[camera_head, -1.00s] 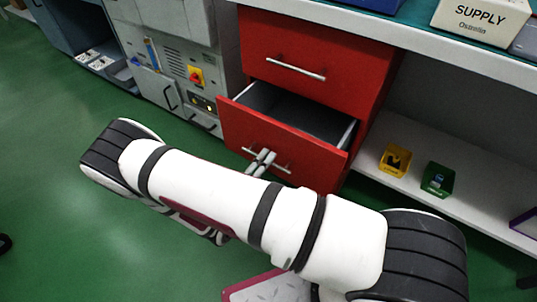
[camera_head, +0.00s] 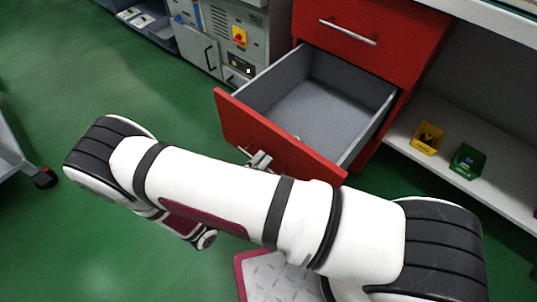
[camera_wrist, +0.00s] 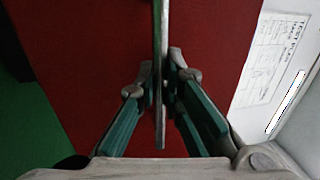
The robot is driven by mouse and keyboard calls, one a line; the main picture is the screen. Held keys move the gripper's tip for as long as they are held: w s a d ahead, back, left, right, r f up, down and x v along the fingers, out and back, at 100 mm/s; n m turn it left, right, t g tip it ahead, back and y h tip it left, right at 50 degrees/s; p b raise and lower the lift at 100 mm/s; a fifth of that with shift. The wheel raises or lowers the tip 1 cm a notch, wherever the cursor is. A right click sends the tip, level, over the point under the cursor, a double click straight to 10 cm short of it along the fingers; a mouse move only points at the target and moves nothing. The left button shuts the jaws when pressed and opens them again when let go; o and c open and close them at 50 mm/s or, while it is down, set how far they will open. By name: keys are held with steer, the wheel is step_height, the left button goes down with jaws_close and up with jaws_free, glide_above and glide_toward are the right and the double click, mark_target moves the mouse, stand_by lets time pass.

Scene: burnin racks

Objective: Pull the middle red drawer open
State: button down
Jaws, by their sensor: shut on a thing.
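The middle red drawer (camera_head: 275,138) stands far out of the red cabinet in the head view, its grey inside showing and empty apart from a small pale spot near the front. Its red front fills most of the wrist view (camera_wrist: 90,60). The metal bar handle (camera_wrist: 160,40) runs up and down in the wrist view. My gripper (camera_wrist: 158,95) is shut on this handle, with one finger on each side. In the head view my gripper (camera_head: 260,160) shows at the drawer front, and my arm hides part of the front's lower side.
A closed red drawer (camera_head: 365,35) with a bar handle is above. A grey machine (camera_head: 222,40) is behind left. Green floor (camera_head: 70,80) is free at left. A cart wheel (camera_head: 45,178) shows at the left edge.

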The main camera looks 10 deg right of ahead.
steer(key=shift+s+a, duration=0.15)
steer(key=shift+a, duration=0.05)
steer(key=c, duration=1.7)
jaws_free()
steer(key=v, duration=1.2)
